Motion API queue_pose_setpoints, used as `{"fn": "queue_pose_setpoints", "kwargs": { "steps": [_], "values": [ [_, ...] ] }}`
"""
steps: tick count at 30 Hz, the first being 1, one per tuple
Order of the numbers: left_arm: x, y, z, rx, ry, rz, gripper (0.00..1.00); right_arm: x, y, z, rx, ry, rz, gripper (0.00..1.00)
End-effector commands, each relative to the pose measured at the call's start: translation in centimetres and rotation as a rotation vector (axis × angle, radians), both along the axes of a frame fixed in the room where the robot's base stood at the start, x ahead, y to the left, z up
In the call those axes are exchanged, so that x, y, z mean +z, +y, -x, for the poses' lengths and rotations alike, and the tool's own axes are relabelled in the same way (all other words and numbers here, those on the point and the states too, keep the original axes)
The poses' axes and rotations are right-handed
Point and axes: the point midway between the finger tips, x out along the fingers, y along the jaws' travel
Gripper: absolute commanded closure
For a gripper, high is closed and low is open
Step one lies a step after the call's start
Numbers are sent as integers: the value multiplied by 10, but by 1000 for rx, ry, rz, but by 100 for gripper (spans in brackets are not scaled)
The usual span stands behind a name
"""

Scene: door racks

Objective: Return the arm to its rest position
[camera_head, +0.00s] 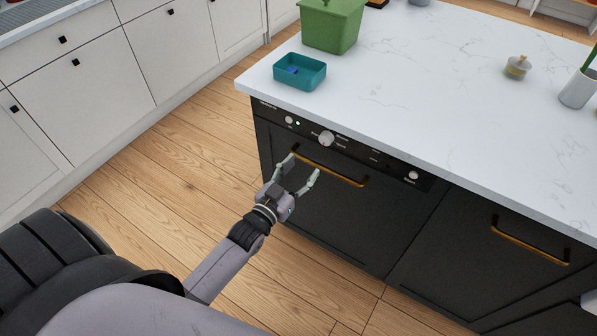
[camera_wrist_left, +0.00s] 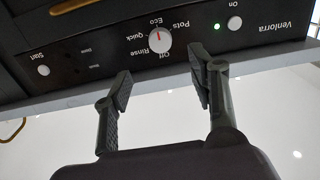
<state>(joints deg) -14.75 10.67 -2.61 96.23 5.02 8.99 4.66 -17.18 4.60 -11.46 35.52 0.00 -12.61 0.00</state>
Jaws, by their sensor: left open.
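My left gripper (camera_head: 304,172) is open and empty in front of the black dishwasher front (camera_head: 330,216). It is below the control panel in the head view, close to the left end of the gold handle (camera_head: 345,178). In the left wrist view my open fingers (camera_wrist_left: 160,92) stand apart with nothing between them. Behind them is the control panel (camera_wrist_left: 105,52) with its white dial (camera_wrist_left: 160,40) and a lit green light (camera_wrist_left: 217,27). Whether a fingertip touches the panel, I cannot tell. My right gripper is not clearly in view.
The white marble counter (camera_head: 420,75) overhangs the dishwasher. On it stand a teal tray (camera_head: 312,81) with a small blue item, a green bin (camera_head: 331,25), a small lidded jar (camera_head: 517,67) and a white cup (camera_head: 579,88). Wooden floor (camera_head: 175,165) lies open between the island and the white cabinets (camera_head: 110,75).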

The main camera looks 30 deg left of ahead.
Motion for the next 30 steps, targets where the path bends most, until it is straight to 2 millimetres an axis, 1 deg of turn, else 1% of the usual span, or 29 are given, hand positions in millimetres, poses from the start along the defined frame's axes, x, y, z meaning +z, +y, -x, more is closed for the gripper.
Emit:
{"fn": "queue_pose_setpoints", "kwargs": {
  "steps": [1,4,18,20,23,25,26,27,28,29,30],
  "values": [
    [0,1,4,0,0,0,47,0,0,0,0,0,0,100],
    [1,1,7,0,-2,0,47,0,0,0,0,0,0,100],
    [0,1,7,0,-1,0,47,0,0,0,0,0,0,100],
    [-3,1,8,1,7,-1,47,0,0,0,0,0,0,100],
    [-28,0,12,3,62,-5,47,0,0,0,0,0,0,100],
    [-62,-1,19,6,136,-12,47,0,0,0,0,0,0,100],
    [-80,-1,24,7,178,-16,47,0,0,0,0,0,0,100],
    [-107,-2,33,8,240,-24,47,0,0,0,0,0,0,100],
    [-128,-2,41,8,290,-30,47,0,0,0,0,0,0,100],
    [-150,-3,50,8,340,-37,47,0,0,0,0,0,0,100],
    [-178,-5,64,7,410,-46,47,0,0,0,0,0,0,100]
  ]
}}
